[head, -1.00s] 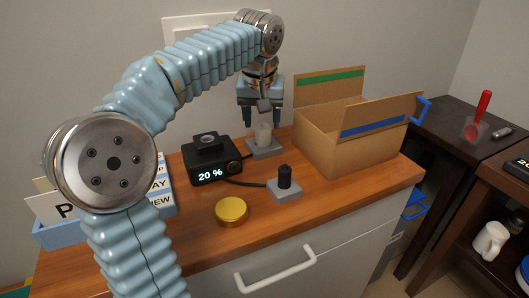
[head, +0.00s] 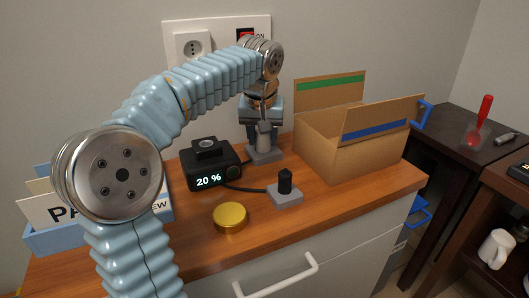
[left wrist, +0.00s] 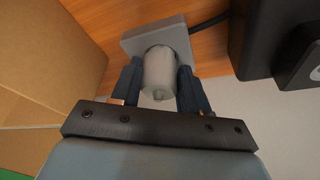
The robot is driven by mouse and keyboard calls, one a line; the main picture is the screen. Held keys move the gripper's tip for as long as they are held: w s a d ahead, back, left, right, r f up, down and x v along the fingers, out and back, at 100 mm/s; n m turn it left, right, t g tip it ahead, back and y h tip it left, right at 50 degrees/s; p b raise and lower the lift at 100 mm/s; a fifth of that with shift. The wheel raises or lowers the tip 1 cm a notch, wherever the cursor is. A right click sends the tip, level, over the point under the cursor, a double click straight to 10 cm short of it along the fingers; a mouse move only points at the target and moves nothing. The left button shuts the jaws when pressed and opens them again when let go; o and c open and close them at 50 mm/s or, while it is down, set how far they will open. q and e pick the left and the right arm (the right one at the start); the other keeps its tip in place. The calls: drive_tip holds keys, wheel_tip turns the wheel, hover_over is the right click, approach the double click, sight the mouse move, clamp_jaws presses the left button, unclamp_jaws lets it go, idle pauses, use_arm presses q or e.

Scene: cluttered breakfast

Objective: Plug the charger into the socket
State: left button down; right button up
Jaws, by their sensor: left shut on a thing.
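The wall socket (head: 193,47) is a white round outlet on a white panel behind the counter, with nothing in it. A light grey cylindrical plug (head: 264,134) stands upright on a grey square base (head: 266,156) at the back of the counter. My left gripper (head: 264,142) points down and is shut on this plug. In the left wrist view the two dark fingers (left wrist: 158,72) sit on either side of the grey plug (left wrist: 160,75), over its base (left wrist: 128,43). A black plug (head: 285,181) stands on another grey base (head: 285,196) nearer the front. My right gripper is out of view.
A black device (head: 210,168) reading "20 %" stands left of the plugs, with cables beside it. An open cardboard box (head: 345,152) is close on the right. A gold lid (head: 230,217) lies in front. A red switch (head: 244,36) is beside the socket.

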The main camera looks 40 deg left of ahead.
use_arm(q)
drive_tip(key=c, duration=1.2)
unclamp_jaws()
clamp_jaws()
drive_tip(key=shift+r+p, duration=0.85)
drive_tip(key=shift+p, duration=0.05)
wheel_tip(320, 180, up, 3)
drive_tip(key=p, duration=0.2)
drive_tip(key=shift+f+p, duration=0.15)
drive_tip(key=shift+p, duration=0.15)
drive_tip(key=shift+r+p, duration=0.45)
drive_tip(key=shift+r, duration=0.45)
